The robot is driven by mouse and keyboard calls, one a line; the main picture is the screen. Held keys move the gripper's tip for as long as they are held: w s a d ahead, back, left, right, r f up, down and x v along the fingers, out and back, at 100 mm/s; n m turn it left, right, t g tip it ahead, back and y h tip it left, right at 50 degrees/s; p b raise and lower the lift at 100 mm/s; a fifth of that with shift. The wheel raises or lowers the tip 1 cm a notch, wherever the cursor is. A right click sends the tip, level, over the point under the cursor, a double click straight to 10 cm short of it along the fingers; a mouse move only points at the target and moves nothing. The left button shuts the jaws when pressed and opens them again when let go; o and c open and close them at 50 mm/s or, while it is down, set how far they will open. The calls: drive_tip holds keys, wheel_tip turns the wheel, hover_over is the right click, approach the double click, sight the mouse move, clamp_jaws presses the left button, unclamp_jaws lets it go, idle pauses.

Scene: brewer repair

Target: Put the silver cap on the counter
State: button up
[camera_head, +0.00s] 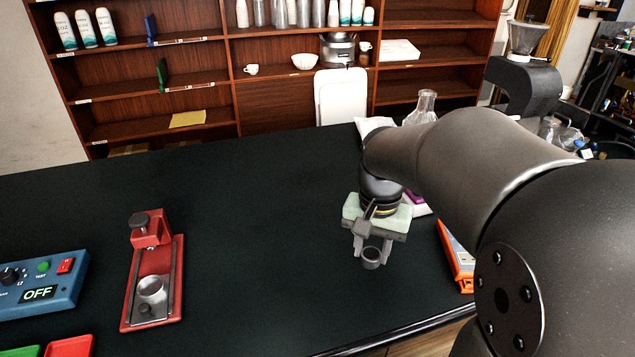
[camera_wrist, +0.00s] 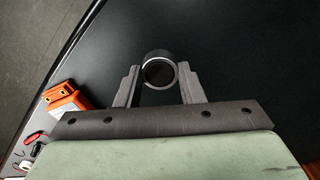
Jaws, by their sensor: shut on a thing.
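The silver cap (camera_wrist: 158,56) is a short metal ring-like cylinder held between the two fingertips of my gripper (camera_wrist: 157,75). In the head view the cap (camera_head: 371,258) hangs at the end of my gripper (camera_head: 372,248), over the right part of the black counter (camera_head: 250,220). The counter (camera_wrist: 235,60) also fills most of the wrist view. My gripper is shut on the cap. I cannot tell exactly how high the cap is above the counter surface.
A red fixture (camera_head: 153,270) with a metal cup stands to the left. A blue box with an OFF display (camera_head: 40,290) is at the far left. An orange device (camera_head: 457,255) lies right of my gripper. A glass flask (camera_head: 424,106) stands behind my arm. The counter's middle is clear.

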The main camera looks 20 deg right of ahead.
hover_over(375, 274)
drive_tip(key=f, duration=0.5)
drive_tip(key=shift+s+a+f, duration=0.1)
drive_tip(key=shift+s+f, duration=0.1)
drive_tip(key=shift+w+f, duration=0.15)
drive_tip(key=shift+f, duration=1.55)
drive_tip(key=shift+f, duration=0.1)
drive_tip(key=shift+f, duration=0.15)
drive_tip(key=o, duration=1.1)
wheel_tip(375, 274, up, 12)
drive_tip(key=f, duration=0.1)
drive_tip(key=s+a+f+n, duration=0.2)
drive_tip(key=s+a, duration=0.2)
drive_tip(key=s, duration=0.1)
drive_tip(key=s+a+f+n, duration=0.2)
drive_tip(key=s+a+n, duration=0.1)
drive_tip(key=s+a, duration=0.1)
drive_tip(key=s+a+f+n, duration=0.2)
drive_tip(key=s+a, duration=0.2)
drive_tip(key=s, duration=0.1)
drive_tip(key=shift+s+f+n, duration=0.2)
drive_tip(key=shift+s+n, duration=0.1)
